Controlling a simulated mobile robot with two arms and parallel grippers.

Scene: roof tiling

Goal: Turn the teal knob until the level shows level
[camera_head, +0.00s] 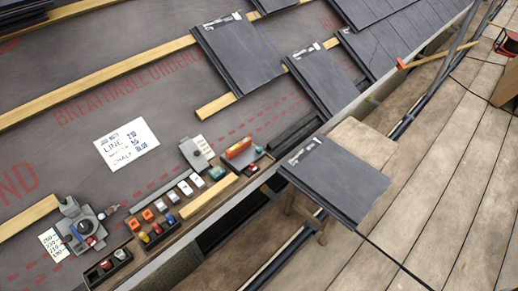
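The level's reading is too small to make out. Neither of my grippers is in view.
Dark tiles (237,53) lie on wooden battens (90,84) above. A loose tile (347,178) rests on a wooden stand (362,139). Coloured blocks (150,228) line the eave beside a grey dial device (82,222). A hammer (432,60) lies upper right. The plank deck (440,180) is mostly clear.

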